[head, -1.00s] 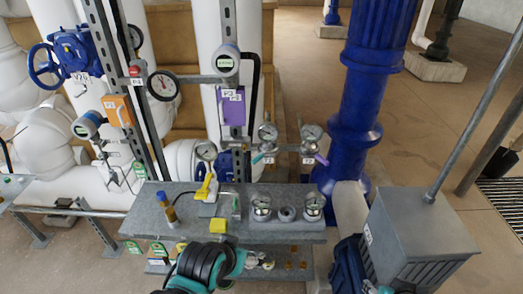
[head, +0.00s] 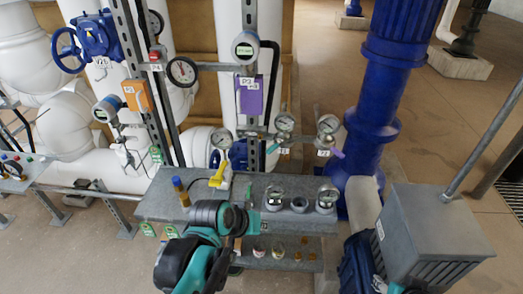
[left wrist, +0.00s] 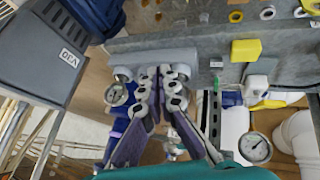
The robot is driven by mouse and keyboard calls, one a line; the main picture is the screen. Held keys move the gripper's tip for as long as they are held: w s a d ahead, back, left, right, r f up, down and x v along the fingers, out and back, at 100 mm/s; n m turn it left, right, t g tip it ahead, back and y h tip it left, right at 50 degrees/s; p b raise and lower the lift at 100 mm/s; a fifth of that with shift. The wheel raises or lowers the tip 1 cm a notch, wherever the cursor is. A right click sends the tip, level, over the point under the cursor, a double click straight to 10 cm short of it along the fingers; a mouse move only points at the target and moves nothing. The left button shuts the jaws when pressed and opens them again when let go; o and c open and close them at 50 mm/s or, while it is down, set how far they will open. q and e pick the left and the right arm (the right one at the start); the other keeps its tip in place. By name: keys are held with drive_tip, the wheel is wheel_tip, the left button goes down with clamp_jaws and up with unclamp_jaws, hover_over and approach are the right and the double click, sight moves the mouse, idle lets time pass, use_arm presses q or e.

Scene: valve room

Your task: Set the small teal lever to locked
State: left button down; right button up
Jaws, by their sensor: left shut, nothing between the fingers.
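The small teal lever (head: 272,149) shows in the head view behind the grey bench, low and left under the left one of two small gauges. It slants down to the left; I cannot read its position marking. A similar purple lever (head: 338,154) sits under the right gauge. My left gripper (head: 243,216) is over the front of the bench, nearer to me than the teal lever and apart from it. In the left wrist view its fingers (left wrist: 162,76) are shut together and empty. I cannot make out the teal lever there.
The grey bench (head: 155,205) carries a yellow-handled valve (head: 220,177), an amber bottle (head: 181,190) and gauge fittings (head: 326,198). A thick blue pipe (head: 385,85) and a grey box (head: 435,222) stand to the right. A purple box (head: 251,97) hangs on the post behind.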

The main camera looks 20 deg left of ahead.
use_arm(q)
drive_tip(key=w+a+r+n+t+h, duration=0.1)
drive_tip(key=w+a+n+h, duration=0.15)
drive_tip(key=w, duration=0.55)
drive_tip(key=n+t+h, duration=0.5)
drive_tip(key=n+t, duration=0.1)
drive_tip(key=t, duration=0.1)
approach(273, 149)
drive_tip(key=a+f, duration=0.2)
drive_tip(key=a, duration=0.6)
drive_tip(key=shift+a+r, duration=0.15)
drive_tip(key=shift+r, duration=0.1)
drive_tip(key=w+d+b, duration=0.2)
drive_tip(key=w+d, duration=0.5)
drive_tip(key=d, duration=0.2)
drive_tip(key=shift+d+b, duration=0.15)
drive_tip(key=shift+b, duration=0.25)
